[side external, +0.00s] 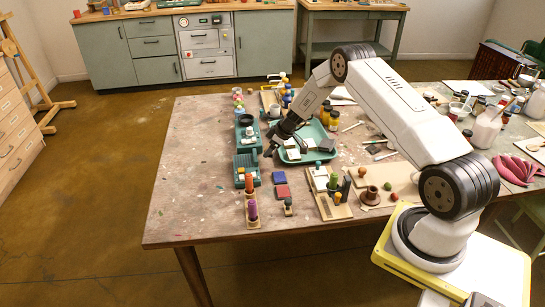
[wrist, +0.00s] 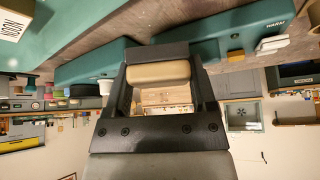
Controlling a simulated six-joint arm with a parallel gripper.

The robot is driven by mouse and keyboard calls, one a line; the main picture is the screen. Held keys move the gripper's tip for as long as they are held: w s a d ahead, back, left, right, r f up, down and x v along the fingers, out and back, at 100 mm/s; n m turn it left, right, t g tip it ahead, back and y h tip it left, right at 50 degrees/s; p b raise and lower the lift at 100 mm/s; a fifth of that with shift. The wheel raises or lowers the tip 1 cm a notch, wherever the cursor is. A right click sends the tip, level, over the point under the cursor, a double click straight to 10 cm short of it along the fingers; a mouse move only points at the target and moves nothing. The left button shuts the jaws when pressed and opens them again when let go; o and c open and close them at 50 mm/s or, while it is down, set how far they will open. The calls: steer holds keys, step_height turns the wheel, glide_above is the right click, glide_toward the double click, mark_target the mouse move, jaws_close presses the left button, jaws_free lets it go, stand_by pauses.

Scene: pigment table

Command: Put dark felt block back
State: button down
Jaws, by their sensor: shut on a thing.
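My gripper (wrist: 160,62) is shut on a block with a dark layer and a tan layer (wrist: 158,73), which appears to be the dark felt block; it spans between the two black fingers in the wrist view. In the side view my gripper (side external: 269,151) points down and left, low between a teal holder (side external: 257,160) and the teal tray (side external: 331,130). The held block is too small and dark to make out there. Pale and dark blocks (side external: 325,145) lie in the tray. I cannot tell whether the held block touches anything.
A second teal box (side external: 246,135) stands behind the holder. The table's left side is clear.

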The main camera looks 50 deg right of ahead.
mark_target(268, 162)
steer(key=shift+w+d+f, duration=0.15)
steer(key=shift+w+f, duration=0.4)
steer(key=shift+f, duration=0.1)
steer(key=shift+w+d+f, duration=0.1)
steer(key=shift+w+f, duration=0.05)
steer(key=shift+f, duration=1.6)
steer(key=shift+f, duration=0.15)
jaws_free()
